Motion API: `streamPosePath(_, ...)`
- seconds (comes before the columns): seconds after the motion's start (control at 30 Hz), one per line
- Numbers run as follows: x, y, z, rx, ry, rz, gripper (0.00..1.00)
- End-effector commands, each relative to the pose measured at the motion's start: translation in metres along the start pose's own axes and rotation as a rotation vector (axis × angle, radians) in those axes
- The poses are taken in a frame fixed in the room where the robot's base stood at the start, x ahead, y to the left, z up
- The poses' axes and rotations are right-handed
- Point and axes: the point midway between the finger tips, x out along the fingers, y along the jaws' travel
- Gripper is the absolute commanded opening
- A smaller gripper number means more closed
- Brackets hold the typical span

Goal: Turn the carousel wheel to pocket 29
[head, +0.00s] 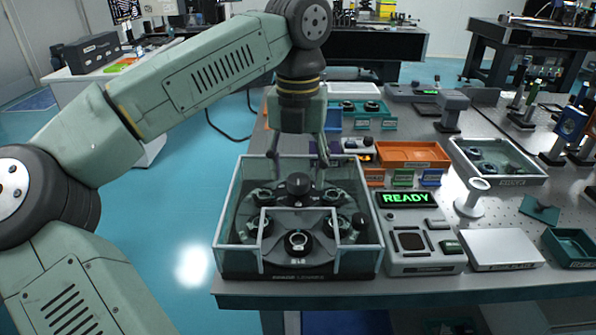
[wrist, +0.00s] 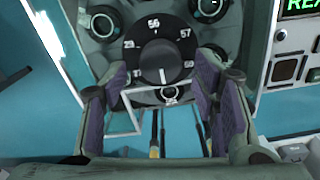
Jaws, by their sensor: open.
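The carousel (head: 298,222) sits in a clear-walled case at the table's front left. Its black central knob (head: 298,184) stands above a ring of pockets holding dark round parts. In the wrist view the knob (wrist: 158,62) shows a white pointer line toward the bottom of the picture. My gripper (head: 298,161) is open and empty above the knob, fingers pointing down. In the wrist view its purple-padded fingers (wrist: 163,72) lie either side of the knob, apparently not touching.
Clear case walls (head: 237,205) surround the carousel, with a lower framed opening in front. A panel (head: 408,200) reading READY stands to the right. An orange tray (head: 413,155), a grey tray (head: 520,174) and a white stand (head: 470,198) lie farther right.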

Motion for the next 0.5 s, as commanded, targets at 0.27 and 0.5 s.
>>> streamPosePath(0.27,0.0138,-0.0007,-0.0001,0.002,-0.002,-0.001,0.54)
streamPosePath(0.5,0.0137,-0.0007,-0.0001,0.002,-0.001,-0.001,0.5)
